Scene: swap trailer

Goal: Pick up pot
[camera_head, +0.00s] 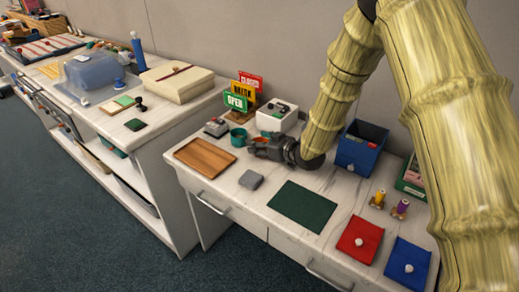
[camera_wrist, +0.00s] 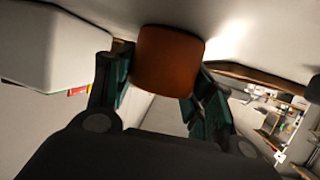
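An orange-brown rounded object, which looks like the pot (camera_wrist: 168,60), sits between my two fingers in the wrist view. My gripper (camera_wrist: 163,92) has its dark green finger pads spread to either side of it. The pads are very close to its sides, and I cannot tell whether they press on it. In the head view my gripper (camera_head: 254,148) is low over the back of the white desk.
A white box (camera_head: 277,117) stands right behind my gripper, with upright signs (camera_head: 238,102) beside it. A wooden tray (camera_head: 205,157) and a grey block (camera_head: 251,180) lie in front. A blue bin (camera_head: 361,147) stands to the right. A green mat (camera_head: 302,206) is clear.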

